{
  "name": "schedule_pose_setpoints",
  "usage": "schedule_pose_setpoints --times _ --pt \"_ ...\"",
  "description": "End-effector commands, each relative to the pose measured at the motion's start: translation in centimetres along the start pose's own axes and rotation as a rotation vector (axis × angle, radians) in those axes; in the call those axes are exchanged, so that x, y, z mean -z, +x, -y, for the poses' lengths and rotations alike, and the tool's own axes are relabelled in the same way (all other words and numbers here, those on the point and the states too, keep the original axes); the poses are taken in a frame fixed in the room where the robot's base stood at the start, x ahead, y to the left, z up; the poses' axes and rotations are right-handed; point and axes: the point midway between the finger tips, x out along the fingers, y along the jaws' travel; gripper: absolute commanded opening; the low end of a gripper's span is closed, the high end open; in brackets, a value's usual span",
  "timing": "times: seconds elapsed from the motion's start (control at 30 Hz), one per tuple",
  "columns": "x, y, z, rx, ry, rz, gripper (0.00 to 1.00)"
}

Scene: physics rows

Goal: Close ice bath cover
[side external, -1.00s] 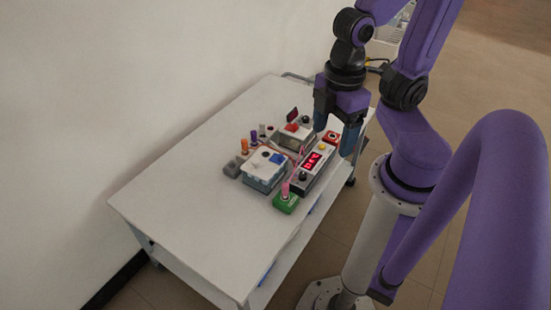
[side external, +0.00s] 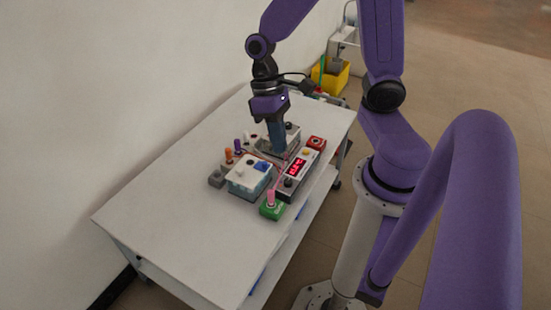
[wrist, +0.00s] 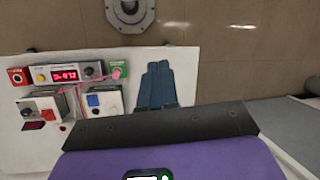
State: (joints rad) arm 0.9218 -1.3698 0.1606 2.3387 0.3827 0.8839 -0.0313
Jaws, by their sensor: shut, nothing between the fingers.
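Two small boxes stand on the white table. The nearer has a white top with a blue block (side external: 261,167); its white top (side external: 244,175) looks level. The other, greyer box (side external: 292,137) is partly hidden behind my gripper (side external: 278,151). My gripper's blue fingers (wrist: 157,64) are together and empty. In the wrist view they are right of both boxes; their height is unclear.
A control unit with a red display (side external: 297,167) stands beside the boxes. A green block with a pink knob (side external: 271,209) is at its near end, a red button block (side external: 315,143) at its far end. Coloured pegs (side external: 238,147) stand behind. The table's near part (side external: 180,230) is clear.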

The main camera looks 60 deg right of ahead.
Motion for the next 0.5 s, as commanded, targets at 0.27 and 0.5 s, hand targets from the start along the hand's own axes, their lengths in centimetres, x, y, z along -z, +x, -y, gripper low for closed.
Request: schedule_pose_setpoints --times 0.27,0.5 --pt "5.7 1.6 -6.6 0.255 0.543 0.035 0.0" --pt "8.9 3.7 -14.4 0.498 0.998 0.031 0.0"
